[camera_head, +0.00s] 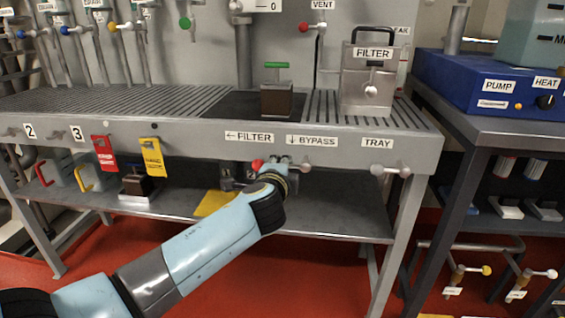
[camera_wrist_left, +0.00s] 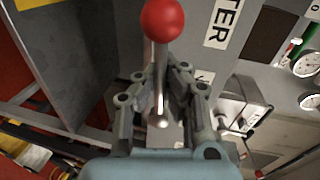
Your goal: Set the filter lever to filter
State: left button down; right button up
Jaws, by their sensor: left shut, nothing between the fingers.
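The filter lever has a red ball knob (camera_head: 257,164) and sits under the bench's front edge, below the "← FILTER" label (camera_head: 248,137) and left of "↓ BYPASS" (camera_head: 311,140). The knob lies on the left side, so the lever appears to point toward the filter side. In the left wrist view the red knob (camera_wrist_left: 162,19) is at the top, with its metal shaft (camera_wrist_left: 160,65) running down in front of the fingers. My left gripper (camera_wrist_left: 166,78) is shut and empty, close to the shaft; whether it touches is unclear. In the head view my wrist partly hides the lever's pivot.
A silver knob (camera_head: 304,167) and a tray handle (camera_head: 376,170) stick out to the right. Red (camera_head: 103,153) and yellow (camera_head: 152,158) tags hang at the left. A lower shelf (camera_head: 330,218) lies beneath. A blue pump box (camera_head: 470,75) stands on the right table.

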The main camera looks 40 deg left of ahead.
pick_arm(q)
jog(key=shift+s+m, duration=0.1)
jog(key=shift+m, duration=0.2)
dwell(0.4)
jog(key=c, duration=1.4)
grip_release()
jog(key=shift+r, duration=0.15)
jog(key=shift+d, duration=0.1)
jog(key=v, duration=1.2)
